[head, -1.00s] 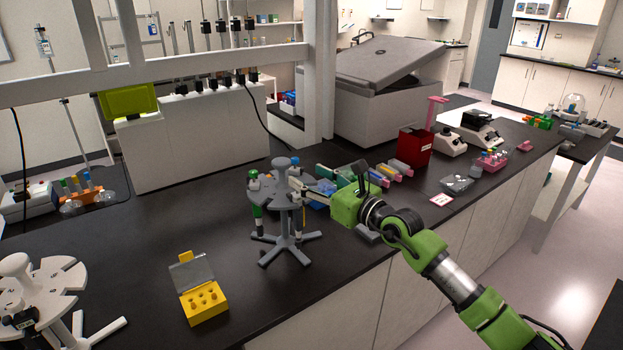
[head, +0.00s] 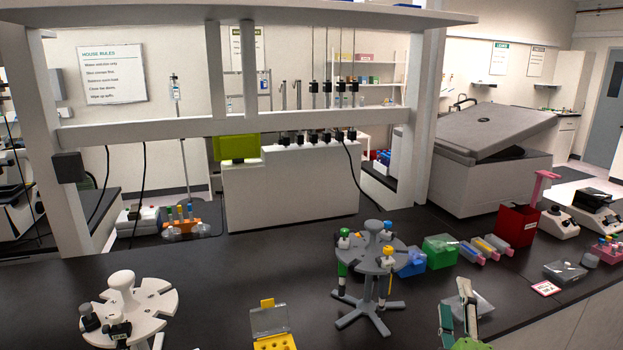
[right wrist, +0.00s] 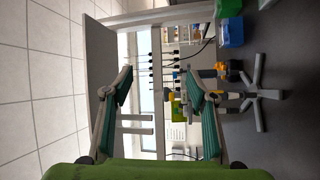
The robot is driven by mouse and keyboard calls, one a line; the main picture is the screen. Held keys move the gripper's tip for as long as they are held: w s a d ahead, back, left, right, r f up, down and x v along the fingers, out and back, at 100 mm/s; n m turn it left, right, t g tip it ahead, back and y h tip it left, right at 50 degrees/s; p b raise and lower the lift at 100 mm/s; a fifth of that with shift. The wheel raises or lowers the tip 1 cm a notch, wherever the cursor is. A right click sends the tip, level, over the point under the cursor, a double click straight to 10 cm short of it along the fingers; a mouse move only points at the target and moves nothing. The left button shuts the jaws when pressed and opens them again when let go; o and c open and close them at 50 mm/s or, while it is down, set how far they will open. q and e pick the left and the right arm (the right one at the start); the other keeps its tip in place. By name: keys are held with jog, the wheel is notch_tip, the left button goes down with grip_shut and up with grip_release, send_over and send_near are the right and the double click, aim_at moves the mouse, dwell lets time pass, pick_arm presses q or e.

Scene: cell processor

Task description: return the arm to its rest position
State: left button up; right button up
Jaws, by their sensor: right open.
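My right gripper (head: 458,312) shows at the bottom right of the head view, pointing up, with its two fingers apart and nothing between them. In the right wrist view its green-padded fingers (right wrist: 160,95) are spread wide and empty. The grey pipette stand (head: 368,262) stands upright on the bench to the left of the gripper, apart from it. It holds several pipettes, among them one with a green body (head: 343,262) and one with a yellow top (head: 387,258). The stand also shows sideways in the right wrist view (right wrist: 258,92). My left gripper is not in view.
The yellow box with a clear lid (head: 272,325) is at the front centre. A white pipette stand (head: 155,300) is at the front left. Blue and green boxes (head: 440,252), a red bin (head: 517,226) and a clear-lidded box (head: 565,271) line the right.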

jog(key=s+d+f+m+g, duration=0.1)
jog(key=s+f+m+g, duration=0.3)
jog(key=s+f, duration=0.3)
jog(key=s+f+m+g, duration=0.4)
jog(key=s+f, duration=0.1)
jog(key=f, duration=0.4)
jog(key=s+a+f+m+g+y, duration=0.15)
jog(key=s+a+f+g, duration=0.3)
jog(key=s, duration=0.55)
jog(key=s+a+f+m+g+y, duration=0.1)
jog(key=s+a+f+g+y, duration=0.3)
jog(key=s, duration=0.5)
notch_tip(320, 180, down, 29)
jog(key=s+b, duration=0.2)
jog(key=b, duration=0.1)
jog(key=s+d+f+g+b, duration=0.1)
jog(key=s+d+f+b, duration=0.1)
jog(key=s+f, duration=1.5)
notch_tip(320, 180, down, 3)
jog(key=shift+s+d+g+h, duration=0.25)
jog(key=shift+s+g+h, duration=0.1)
